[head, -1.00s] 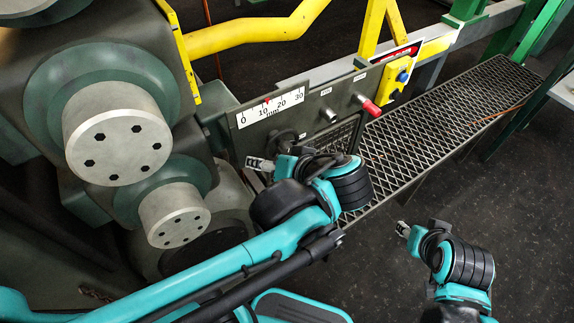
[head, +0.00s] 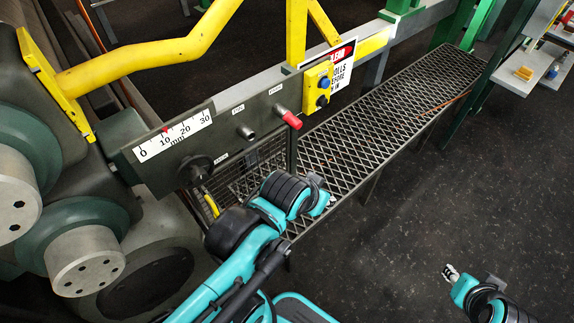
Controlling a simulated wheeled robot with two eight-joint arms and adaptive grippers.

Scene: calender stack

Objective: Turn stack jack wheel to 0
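The jack's scale plate (head: 174,137) is white, numbered 0 to 30 mm, with a small red pointer (head: 165,129) near the 10 mark. A dark round hand wheel (head: 197,170) sits below the plate on the grey panel. My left gripper (head: 325,204) is right of the wheel, apart from it, over the mesh walkway. Its fingers are small and partly hidden by the wrist. My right gripper (head: 452,274) is at the lower right over the dark floor, far from the panel. I cannot tell whether either gripper is open or shut.
A red-tipped handle (head: 288,118) and a grey knob (head: 246,131) stick out of the panel. The mesh walkway (head: 390,115) runs to the upper right. Large rollers (head: 85,260) stand at the left. A yellow button box (head: 318,87) is above.

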